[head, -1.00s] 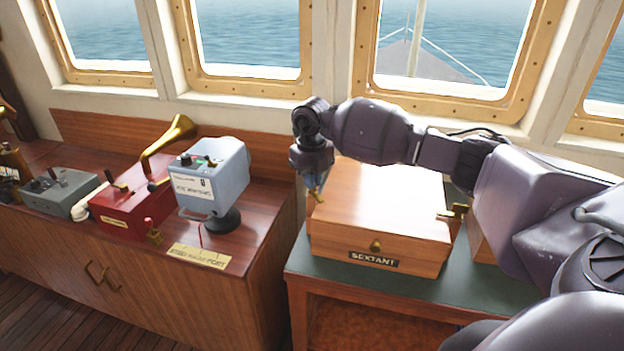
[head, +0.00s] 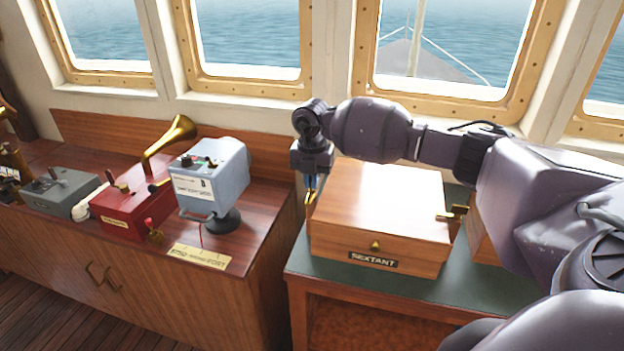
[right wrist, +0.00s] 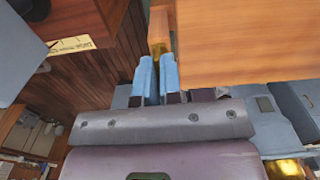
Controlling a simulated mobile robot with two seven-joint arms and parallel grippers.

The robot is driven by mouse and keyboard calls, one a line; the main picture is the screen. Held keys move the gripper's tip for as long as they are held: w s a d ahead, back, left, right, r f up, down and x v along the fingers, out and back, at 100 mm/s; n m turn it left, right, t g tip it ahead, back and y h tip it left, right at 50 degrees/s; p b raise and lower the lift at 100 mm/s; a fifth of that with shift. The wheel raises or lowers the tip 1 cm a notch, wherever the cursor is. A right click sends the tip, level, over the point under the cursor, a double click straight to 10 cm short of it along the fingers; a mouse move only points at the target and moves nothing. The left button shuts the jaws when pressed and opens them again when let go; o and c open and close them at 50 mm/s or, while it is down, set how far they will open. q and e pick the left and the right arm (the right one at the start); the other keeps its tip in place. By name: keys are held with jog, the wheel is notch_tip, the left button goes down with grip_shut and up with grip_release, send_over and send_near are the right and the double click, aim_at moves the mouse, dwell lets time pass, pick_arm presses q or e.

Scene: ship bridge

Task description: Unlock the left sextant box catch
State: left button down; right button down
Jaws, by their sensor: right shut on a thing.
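The wooden sextant box (head: 372,232) sits on a green-topped cabinet, lid down, with a "SEXTANT" plate and a brass knob on its front. The left catch (head: 309,198) is a brass piece at the box's left side. My right gripper (head: 311,183) reaches down from above at that side and is shut on the catch. In the right wrist view, its blue fingers (right wrist: 157,80) close on the brass catch (right wrist: 157,48), beside the box wall (right wrist: 245,42). The fingers partly hide the catch, so its exact angle is unclear. The brass right catch (head: 453,213) sticks out at the right side. My left gripper is not in view.
A wooden console (head: 225,285) stands to the left across a narrow gap. It carries a grey-blue device (head: 212,172), a red box (head: 128,212) with a brass horn, and a grey box (head: 58,190). Windows line the wall behind. The green cabinet top (head: 335,275) is clear in front.

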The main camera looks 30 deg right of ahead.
jog(key=shift+m, duration=0.4)
jog(key=c, duration=1.3)
grip_release()
jog(key=shift+r, duration=0.1)
notch_tip(320, 180, up, 11)
jog(key=b, duration=0.1)
jog(key=shift+f, duration=0.2)
